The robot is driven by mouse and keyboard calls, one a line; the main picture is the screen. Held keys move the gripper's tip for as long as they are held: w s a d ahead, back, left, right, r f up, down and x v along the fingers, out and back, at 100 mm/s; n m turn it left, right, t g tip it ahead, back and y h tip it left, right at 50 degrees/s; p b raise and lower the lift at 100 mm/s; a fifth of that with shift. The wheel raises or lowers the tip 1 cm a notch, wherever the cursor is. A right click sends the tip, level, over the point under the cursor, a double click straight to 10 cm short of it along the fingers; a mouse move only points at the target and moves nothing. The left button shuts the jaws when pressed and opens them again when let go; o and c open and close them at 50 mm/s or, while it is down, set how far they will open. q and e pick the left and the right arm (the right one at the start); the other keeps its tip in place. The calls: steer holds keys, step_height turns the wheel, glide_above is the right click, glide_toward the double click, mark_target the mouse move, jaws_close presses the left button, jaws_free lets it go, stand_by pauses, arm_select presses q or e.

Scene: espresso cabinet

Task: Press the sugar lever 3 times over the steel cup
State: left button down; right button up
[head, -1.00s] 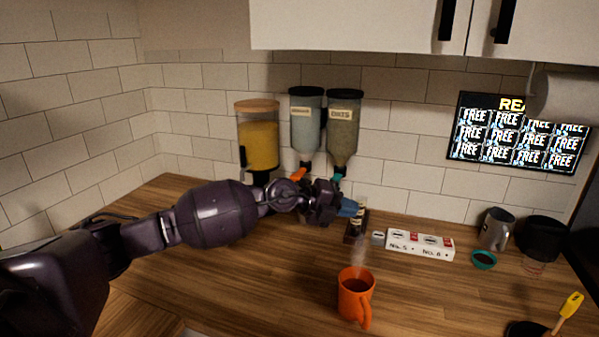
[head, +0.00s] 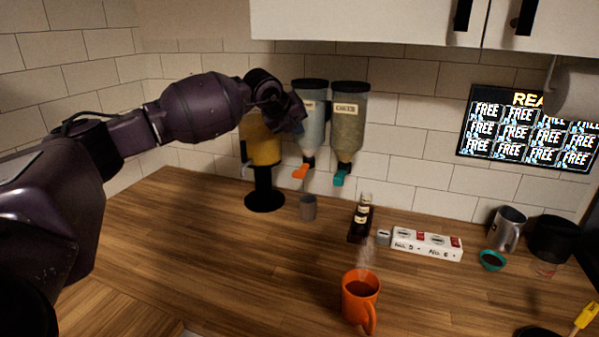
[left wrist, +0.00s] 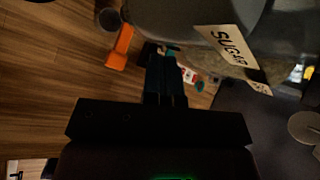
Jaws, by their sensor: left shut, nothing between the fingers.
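The sugar dispenser (head: 312,118) hangs on the wall, partly hidden by my left gripper; its SUGAR label (left wrist: 228,44) shows in the left wrist view. Its orange lever (head: 300,172) sticks out at the bottom and also shows in the left wrist view (left wrist: 120,47). A small grey steel cup (head: 308,208) stands upright on the counter below that lever. My left gripper (head: 299,128) is shut and empty, in front of the dispenser body and above the lever. In the left wrist view its fingers (left wrist: 166,75) are together. My right gripper is not in view.
A second dispenser (head: 348,120) with a teal lever (head: 340,179) hangs at the right. A yellow-filled dispenser (head: 262,150) stands at the left. The left counter is clear.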

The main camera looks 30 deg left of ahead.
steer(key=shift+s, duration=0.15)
arm_select(q)
steer(key=shift+f, duration=0.3)
steer(key=b, duration=0.3)
glide_above(297, 172)
step_height(297, 172, down, 7)
steer(key=shift+w+a+f, duration=0.1)
steer(key=shift+f, duration=0.1)
steer(key=shift+f+b, duration=0.3)
steer(key=shift+f, duration=0.15)
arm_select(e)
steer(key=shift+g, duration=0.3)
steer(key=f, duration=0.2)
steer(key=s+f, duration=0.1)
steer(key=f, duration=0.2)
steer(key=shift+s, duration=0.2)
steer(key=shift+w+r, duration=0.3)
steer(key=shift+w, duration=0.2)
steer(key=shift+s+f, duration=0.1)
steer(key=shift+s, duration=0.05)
